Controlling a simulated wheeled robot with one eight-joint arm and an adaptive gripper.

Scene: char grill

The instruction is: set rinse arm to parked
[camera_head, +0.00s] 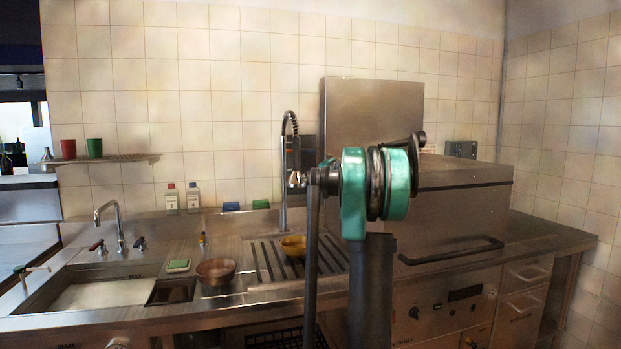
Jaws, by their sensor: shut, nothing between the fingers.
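A tall chrome spring-hose faucet, which looks like the rinse arm (283,165), stands behind the ribbed drainboard. It arches at the top, and its coiled hose comes down toward a spray head (295,179) beside my arm. My arm's teal and dark joint stands in front of the area just right of the faucet and covers part of what is behind it. I cannot make out my gripper in this view; its fingers do not show. Whether anything touches the rinse arm cannot be told.
A sink (90,294) with a gooseneck tap (119,225) is at left. A large steel hooded unit (455,210) with a bar handle stands right. A shelf (110,158) holds two cups.

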